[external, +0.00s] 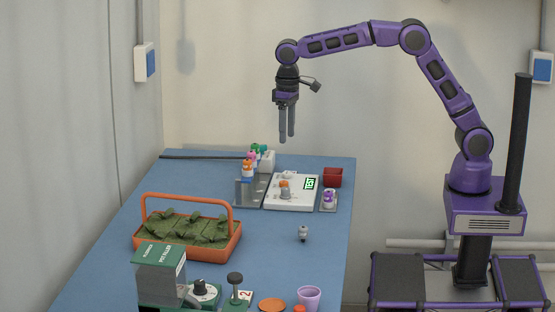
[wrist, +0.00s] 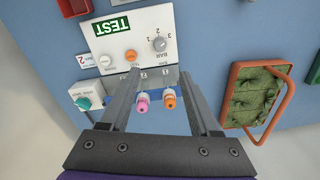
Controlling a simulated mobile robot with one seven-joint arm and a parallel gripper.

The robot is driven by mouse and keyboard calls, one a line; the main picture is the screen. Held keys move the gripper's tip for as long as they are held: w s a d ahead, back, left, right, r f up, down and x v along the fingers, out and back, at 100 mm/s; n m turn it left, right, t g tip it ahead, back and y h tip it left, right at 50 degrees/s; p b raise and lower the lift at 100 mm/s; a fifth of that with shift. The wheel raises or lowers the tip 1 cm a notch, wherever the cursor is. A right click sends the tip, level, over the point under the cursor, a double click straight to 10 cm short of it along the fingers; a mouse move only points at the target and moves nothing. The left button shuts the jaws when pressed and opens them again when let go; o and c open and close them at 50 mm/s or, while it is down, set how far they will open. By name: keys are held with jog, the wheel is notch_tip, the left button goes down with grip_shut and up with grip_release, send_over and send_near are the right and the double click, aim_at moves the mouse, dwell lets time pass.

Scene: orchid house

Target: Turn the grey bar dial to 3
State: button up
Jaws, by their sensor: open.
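The grey bar dial (wrist: 160,44) is a round knob on a white panel (wrist: 103,38). The word BAR and the numbers 1, 2 and 3 are printed around it. I cannot tell which number it points to. An orange knob (wrist: 130,55) sits beside it, and a green TEST label (wrist: 111,25) is on the panel. In the external view the panel (external: 310,203) lies on the blue table, with the grey dial (external: 285,195) on its near part. My gripper (external: 287,138) is open and empty, pointing down, well above the panel. Its fingers also show in the wrist view (wrist: 160,72).
A rack with pink and orange capped bottles (external: 248,168) stands left of the panel. A red box (external: 333,177) and a purple-topped bottle (external: 329,198) are to its right. An orange-handled planter (external: 220,249) is nearer. A small grey object (external: 303,233) stands on otherwise clear table.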

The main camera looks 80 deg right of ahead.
aim_at(286, 188)
jog(key=f, duration=0.5)
jog(key=f+b, duration=0.1)
jog(key=f, duration=0.5)
jog(key=f+b, duration=0.1)
jog(key=f, duration=0.4)
jog(key=shift+a+f, duration=0.15)
jog(key=shift+a, duration=0.1)
grip_shut()
